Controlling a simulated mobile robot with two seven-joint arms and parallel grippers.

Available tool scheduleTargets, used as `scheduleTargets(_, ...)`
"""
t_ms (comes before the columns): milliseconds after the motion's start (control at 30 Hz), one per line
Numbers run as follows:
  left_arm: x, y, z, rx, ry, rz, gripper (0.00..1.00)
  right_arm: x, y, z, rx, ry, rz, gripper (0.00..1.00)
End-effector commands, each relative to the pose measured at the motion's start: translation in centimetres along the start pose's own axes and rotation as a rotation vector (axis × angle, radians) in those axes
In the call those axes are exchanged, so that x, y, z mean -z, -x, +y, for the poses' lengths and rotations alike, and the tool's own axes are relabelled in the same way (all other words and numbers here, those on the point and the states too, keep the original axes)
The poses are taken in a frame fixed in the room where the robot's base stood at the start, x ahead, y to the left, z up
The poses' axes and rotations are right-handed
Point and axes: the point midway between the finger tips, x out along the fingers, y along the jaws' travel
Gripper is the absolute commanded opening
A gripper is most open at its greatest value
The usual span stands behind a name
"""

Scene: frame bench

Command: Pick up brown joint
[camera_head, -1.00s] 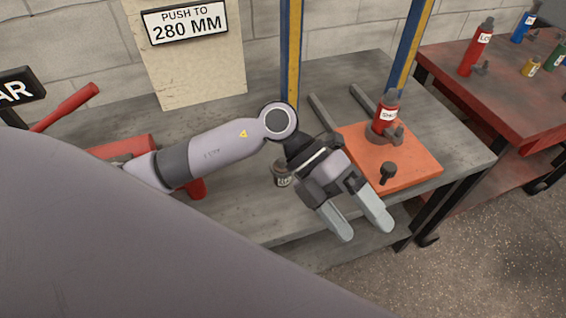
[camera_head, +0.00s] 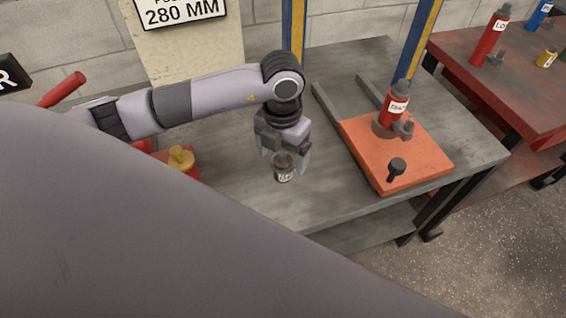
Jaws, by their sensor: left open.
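The brown joint (camera_head: 284,174), a small dark-topped cylinder with a white label, stands upright on the grey bench (camera_head: 235,195). My left gripper (camera_head: 284,160) points down at it from above, with its fingers open. One finger shows to the left of the joint's top and the other to its right. I cannot tell whether either finger touches it. My right gripper is not in view.
An orange plate (camera_head: 370,160) on the bench's right carries a red bottle (camera_head: 394,104) and a dark knob (camera_head: 397,168). A yellow-brass piece (camera_head: 181,158) stands at the left. Blue-yellow posts (camera_head: 420,40) rise behind. The bench between joint and plate is clear.

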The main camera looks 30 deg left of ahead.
Motion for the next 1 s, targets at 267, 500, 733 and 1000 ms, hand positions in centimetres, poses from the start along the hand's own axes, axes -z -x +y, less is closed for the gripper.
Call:
scheduleTargets(267, 0.0, -1.1, -0.1, 0.002, -0.003, -0.001, 0.87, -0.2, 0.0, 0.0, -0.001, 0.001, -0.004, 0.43)
scheduleTargets(500, 0.0, -1.1, -0.1, 0.002, -0.003, -0.001, 0.34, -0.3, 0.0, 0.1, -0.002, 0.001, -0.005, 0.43)
scheduleTargets(733, -0.1, -1.0, -0.1, 0.002, -0.002, -0.003, 0.12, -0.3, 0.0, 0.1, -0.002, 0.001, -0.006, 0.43)
scheduleTargets(1000, -0.1, 0.0, -0.1, 0.002, -0.001, -0.004, 0.12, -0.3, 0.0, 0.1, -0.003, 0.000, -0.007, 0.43)
